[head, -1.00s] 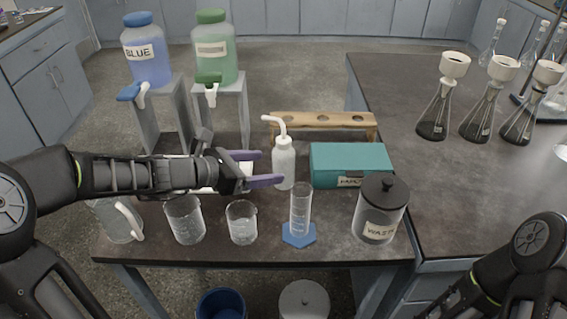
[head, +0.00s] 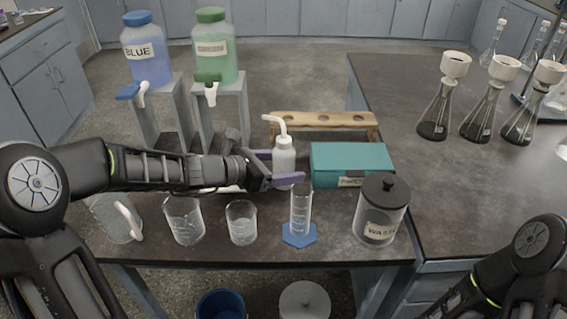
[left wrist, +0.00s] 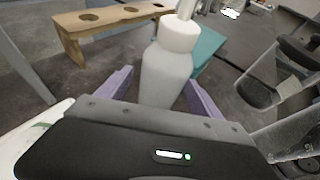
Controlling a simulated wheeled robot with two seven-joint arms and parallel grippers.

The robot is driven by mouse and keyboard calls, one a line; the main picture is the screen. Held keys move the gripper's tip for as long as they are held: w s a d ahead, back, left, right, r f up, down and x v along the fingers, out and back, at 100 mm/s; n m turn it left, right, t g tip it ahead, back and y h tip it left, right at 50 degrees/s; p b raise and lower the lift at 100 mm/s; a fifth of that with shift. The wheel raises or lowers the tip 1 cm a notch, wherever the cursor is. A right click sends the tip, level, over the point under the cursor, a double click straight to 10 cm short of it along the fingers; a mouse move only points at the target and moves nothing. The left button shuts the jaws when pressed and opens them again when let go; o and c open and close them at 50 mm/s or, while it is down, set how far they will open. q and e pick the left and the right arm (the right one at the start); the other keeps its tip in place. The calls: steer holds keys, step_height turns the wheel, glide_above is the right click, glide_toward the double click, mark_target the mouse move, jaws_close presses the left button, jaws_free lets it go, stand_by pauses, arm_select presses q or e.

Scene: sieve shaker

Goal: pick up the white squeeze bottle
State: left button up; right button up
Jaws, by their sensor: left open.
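The white squeeze bottle (head: 284,158) stands upright on the dark table, with its bent spout pointing left. My left gripper (head: 284,168) is open, with its purple fingers on either side of the bottle body. In the left wrist view the bottle (left wrist: 167,72) is between the two fingers of the gripper (left wrist: 160,95), with some room visible at the finger on the left. The near finger covers part of the bottle's lower body in the head view. My right arm shows at the lower right, but its gripper is out of view.
A teal box (head: 350,160) stands just right of the bottle. A wooden rack (head: 330,120) is behind it. A graduated cylinder (head: 301,210), beakers (head: 241,222) and a waste jar (head: 381,212) stand in front.

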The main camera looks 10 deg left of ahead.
arm_select(q)
steer(key=shift+c, duration=0.2)
stand_by(0.3)
steer(key=c, duration=0.7)
steer(key=shift+c, duration=0.4)
steer(key=shift+r, duration=0.1)
